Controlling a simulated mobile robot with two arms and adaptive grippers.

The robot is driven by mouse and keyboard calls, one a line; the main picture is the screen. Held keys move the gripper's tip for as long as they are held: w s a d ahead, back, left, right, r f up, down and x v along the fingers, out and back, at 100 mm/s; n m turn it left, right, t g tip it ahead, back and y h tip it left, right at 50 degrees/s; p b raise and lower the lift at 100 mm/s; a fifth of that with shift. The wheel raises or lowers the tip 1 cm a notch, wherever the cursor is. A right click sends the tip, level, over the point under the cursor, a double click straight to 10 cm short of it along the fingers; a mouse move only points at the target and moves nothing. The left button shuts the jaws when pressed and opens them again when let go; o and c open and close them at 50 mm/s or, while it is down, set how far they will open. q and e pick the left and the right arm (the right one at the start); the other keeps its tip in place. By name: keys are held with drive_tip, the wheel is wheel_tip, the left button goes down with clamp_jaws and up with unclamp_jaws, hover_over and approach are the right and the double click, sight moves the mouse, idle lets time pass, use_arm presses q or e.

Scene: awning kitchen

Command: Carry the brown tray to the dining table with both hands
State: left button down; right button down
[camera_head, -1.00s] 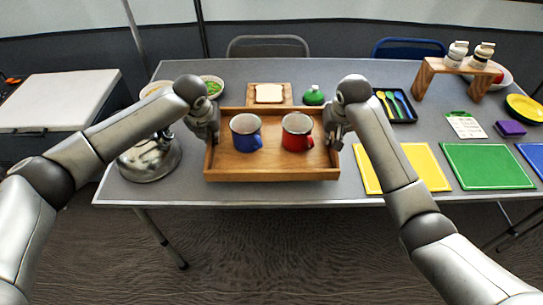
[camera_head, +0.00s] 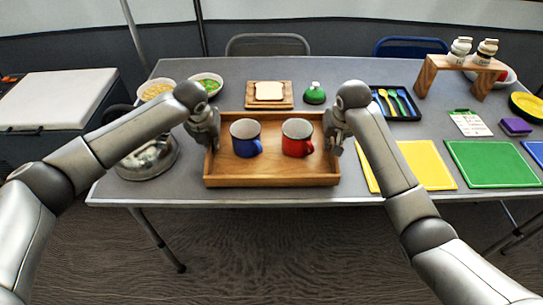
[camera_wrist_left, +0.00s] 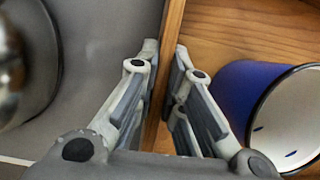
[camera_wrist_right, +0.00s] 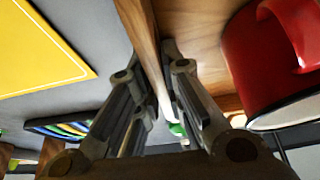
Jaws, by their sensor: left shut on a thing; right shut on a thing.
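The brown wooden tray (camera_head: 270,181) is at the near edge of the grey dining table (camera_head: 330,75), level, over or on its top; I cannot tell if it touches. A blue mug (camera_head: 245,138) and a red mug (camera_head: 297,138) stand upright in it. My left gripper (camera_head: 212,143) is shut on the tray's left wall, which runs between its fingers in the left wrist view (camera_wrist_left: 168,75). My right gripper (camera_head: 333,143) is shut on the right wall, seen between its fingers in the right wrist view (camera_wrist_right: 145,50).
A metal kettle (camera_head: 148,160) stands close left of the tray. Behind it are two bowls (camera_head: 207,82), a bread board (camera_head: 269,95) and a green-topped item (camera_head: 314,94). A yellow mat (camera_head: 428,165) and a black cutlery tray (camera_head: 397,105) lie to the right.

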use_arm(q)
drive_tip(key=shift+f+b, duration=0.55)
drive_tip(key=shift+f, duration=0.1)
use_arm(e)
drive_tip(key=shift+f, duration=0.65)
use_arm(q)
drive_tip(key=c, duration=2)
unclamp_jaws()
drive_tip(key=shift+f, duration=0.15)
use_arm(e)
drive_tip(key=c, duration=2)
unclamp_jaws()
drive_tip(key=shift+f, duration=0.15)
use_arm(q)
drive_tip(key=o, duration=0.5)
drive_tip(key=shift+c, duration=0.2)
use_arm(e)
drive_tip(key=o, duration=0.5)
drive_tip(key=shift+c, duration=0.2)
use_arm(q)
drive_tip(key=shift+r, duration=0.2)
